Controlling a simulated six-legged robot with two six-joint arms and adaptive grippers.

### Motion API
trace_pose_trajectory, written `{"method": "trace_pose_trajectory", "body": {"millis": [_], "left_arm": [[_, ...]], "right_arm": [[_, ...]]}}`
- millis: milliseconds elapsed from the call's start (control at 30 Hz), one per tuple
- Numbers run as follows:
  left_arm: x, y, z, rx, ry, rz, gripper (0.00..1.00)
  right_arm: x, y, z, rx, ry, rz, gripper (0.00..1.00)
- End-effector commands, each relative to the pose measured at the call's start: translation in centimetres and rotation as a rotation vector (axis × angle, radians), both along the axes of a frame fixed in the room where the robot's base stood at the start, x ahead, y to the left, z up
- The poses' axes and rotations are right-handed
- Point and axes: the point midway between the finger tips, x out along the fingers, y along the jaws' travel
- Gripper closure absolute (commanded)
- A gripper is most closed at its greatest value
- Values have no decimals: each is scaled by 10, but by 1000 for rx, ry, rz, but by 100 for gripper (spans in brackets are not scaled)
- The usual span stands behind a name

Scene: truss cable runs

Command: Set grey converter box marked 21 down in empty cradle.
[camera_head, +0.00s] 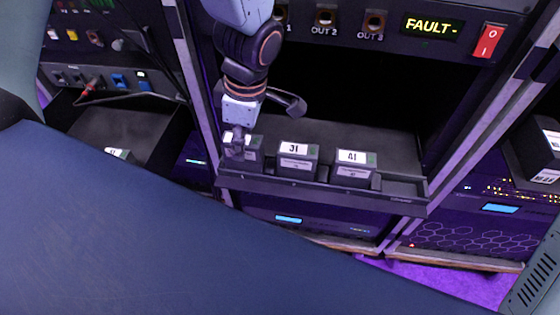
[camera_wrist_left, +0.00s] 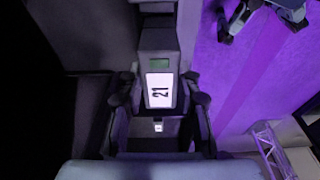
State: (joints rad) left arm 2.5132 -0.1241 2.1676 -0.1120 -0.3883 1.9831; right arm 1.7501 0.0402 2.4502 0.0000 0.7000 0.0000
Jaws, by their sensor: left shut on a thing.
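The grey converter box marked 21 (camera_wrist_left: 160,92) is between the fingers of my left gripper (camera_wrist_left: 158,100) in the left wrist view, its white label facing the camera. In the head view my left gripper (camera_head: 238,150) reaches down from above, shut on that box (camera_head: 253,154), at the left end of a row on the dark shelf tray (camera_head: 300,187). The cradle is hidden under the box and fingers; I cannot tell whether the box rests on it. My right gripper is not in view.
Two similar boxes, apparently marked 31 (camera_head: 297,162) and 41 (camera_head: 353,168), stand just right of the held box. The tray's right end is clear. A panel with a FAULT display (camera_head: 433,26) and red switch (camera_head: 488,40) hangs above. Rack posts flank the bay.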

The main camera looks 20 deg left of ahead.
Motion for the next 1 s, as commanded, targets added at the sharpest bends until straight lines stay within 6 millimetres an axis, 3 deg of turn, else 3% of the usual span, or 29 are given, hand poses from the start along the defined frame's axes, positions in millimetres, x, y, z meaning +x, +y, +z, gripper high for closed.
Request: {"method": "trace_pose_trajectory", "body": {"millis": [33, 233, 267, 500, 833, 1000], "left_arm": [[-1, 0, -8, 5, 6, -4, 100], [1, 0, -6, 3, 3, -3, 100], [1, 0, -6, 3, 3, -3, 66], [1, 0, -6, 1, 3, -2, 46], [2, 0, -3, 1, 1, -1, 44], [3, -2, 18, 2, -1, -1, 44]], "right_arm": [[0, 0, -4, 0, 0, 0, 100], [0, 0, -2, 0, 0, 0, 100], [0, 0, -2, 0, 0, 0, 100], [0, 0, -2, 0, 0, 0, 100], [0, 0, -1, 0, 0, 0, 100], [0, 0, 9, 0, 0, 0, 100]]}}
